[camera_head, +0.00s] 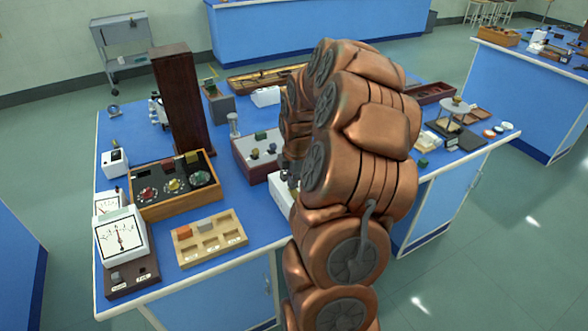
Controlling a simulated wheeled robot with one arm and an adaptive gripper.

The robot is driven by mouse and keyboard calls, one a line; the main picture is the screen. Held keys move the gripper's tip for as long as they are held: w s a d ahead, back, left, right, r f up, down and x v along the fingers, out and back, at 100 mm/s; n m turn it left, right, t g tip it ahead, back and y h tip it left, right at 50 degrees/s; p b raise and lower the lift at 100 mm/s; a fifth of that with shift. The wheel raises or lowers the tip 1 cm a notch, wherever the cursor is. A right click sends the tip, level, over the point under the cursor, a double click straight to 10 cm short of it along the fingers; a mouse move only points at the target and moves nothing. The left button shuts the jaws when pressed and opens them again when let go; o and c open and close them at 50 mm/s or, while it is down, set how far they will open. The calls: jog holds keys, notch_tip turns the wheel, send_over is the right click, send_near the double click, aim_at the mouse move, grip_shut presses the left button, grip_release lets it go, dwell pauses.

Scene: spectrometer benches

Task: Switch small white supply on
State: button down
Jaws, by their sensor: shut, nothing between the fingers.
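A small white box (281,197), which may be the small white supply, stands near the front edge of the blue bench (240,258). My copper-coloured arm hides its right part, and I cannot make out its switch. My gripper (287,177) is mostly hidden behind my arm; a dark part of it shows just over this box. It is shut and holds nothing. Whether it touches the box cannot be told. Another small white box (115,162) with a dark knob stands at the bench's left side, and a further white box (266,97) stands toward the back.
A wooden case with dials (175,186), a compartment tray (211,238) and a white meter (119,236) fill the front left. A tall dark wooden block (182,98) rises behind. A balance (455,109) and small discs lie at right.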

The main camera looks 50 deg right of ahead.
jog(key=shift+w+f, duration=0.1)
jog(key=shift+f, duration=0.4)
jog(key=shift+w+d+f+g, duration=0.1)
jog(key=shift+w+f+g, duration=0.05)
jog(key=shift+f+g, duration=0.2)
jog(key=shift+r, duration=0.1)
jog(key=shift+s+a+r+b, duration=0.15)
jog(key=shift+s+b, duration=0.1)
jog(key=shift+s, duration=0.15)
jog(key=shift+s+a+r+b, duration=0.15)
jog(key=shift+s+b, duration=0.1)
jog(key=shift+s, duration=0.15)
notch_tip(320, 180, up, 14)
jog(key=w+b, duration=0.1)
jog(key=b, duration=0.1)
jog(key=shift+w+d+f, duration=0.15)
jog(key=shift+w+d, duration=0.2)
jog(key=shift+w, duration=0.05)
dwell(0.8)
